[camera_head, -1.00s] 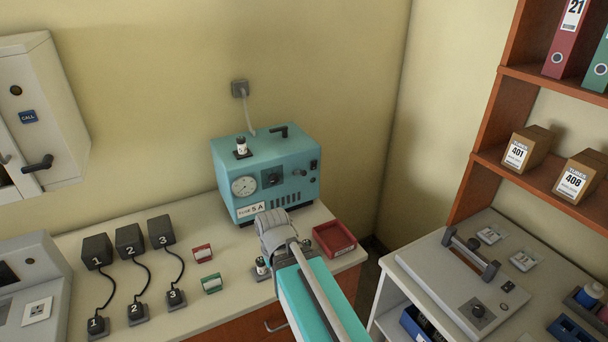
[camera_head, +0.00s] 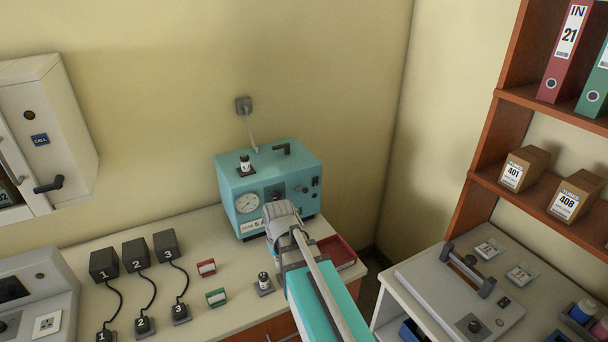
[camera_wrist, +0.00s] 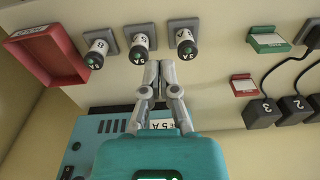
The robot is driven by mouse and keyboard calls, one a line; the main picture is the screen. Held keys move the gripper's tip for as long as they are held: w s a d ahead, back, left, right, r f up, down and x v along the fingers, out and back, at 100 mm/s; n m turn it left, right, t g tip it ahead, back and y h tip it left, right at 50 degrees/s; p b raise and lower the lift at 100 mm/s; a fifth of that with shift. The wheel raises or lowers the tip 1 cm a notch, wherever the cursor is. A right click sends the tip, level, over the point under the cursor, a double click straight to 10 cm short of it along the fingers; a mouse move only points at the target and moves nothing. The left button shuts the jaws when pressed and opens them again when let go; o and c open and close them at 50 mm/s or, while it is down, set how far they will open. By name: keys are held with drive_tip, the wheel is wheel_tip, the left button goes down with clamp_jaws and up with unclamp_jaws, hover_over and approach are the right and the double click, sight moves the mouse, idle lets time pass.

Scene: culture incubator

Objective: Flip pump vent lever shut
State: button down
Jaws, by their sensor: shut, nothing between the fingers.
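The pump is a teal box (camera_head: 250,175) with a round gauge, dark knobs and a white label, standing on the counter against the back wall. A black lever (camera_head: 281,148) sticks up from its top, at the back; I cannot tell whether it is the vent lever or how it is set. My gripper (camera_wrist: 159,64) is shut and empty, with its fingertips together in the wrist view. In the head view my arm covers the lower right of the pump front and hides the fingers. Part of the pump (camera_wrist: 85,135) also shows at the lower left of the wrist view.
A red tray (camera_head: 337,249) lies right of my wrist. Three numbered black blocks (camera_head: 135,254) with cables stand at left. Wall and shelf bound the right.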

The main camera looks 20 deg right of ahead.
drive_tip(key=w+d+r+t+p, duration=0.1)
drive_tip(key=w+d+r+p, duration=0.7)
drive_tip(key=w+r+p, duration=0.45)
wheel_tip(320, 180, up, 10)
drive_tip(key=t+p, duration=0.2)
drive_tip(key=p, duration=0.6)
hover_over(302, 190)
drive_tip(key=shift+s+d+r+n, duration=0.1)
drive_tip(key=shift+s+d+n, duration=0.2)
drive_tip(key=shift+d, duration=0.15)
drive_tip(key=shift+w+f, duration=0.1)
drive_tip(key=shift+f, duration=0.1)
drive_tip(key=b+x, duration=0.9)
drive_tip(key=x, duration=0.1)
drive_tip(key=shift+b, duration=0.3)
drive_tip(key=shift+s+d+f+b, duration=0.1)
drive_tip(key=shift+s+f+b, duration=0.45)
drive_tip(key=shift+f+b, duration=0.25)
drive_tip(key=shift+s+f+b, duration=0.6)
drive_tip(key=shift+f+b, duration=0.2)
drive_tip(key=shift+f, duration=0.05)
drive_tip(key=shift+s+d, duration=0.1)
drive_tip(key=shift+d, duration=0.05)
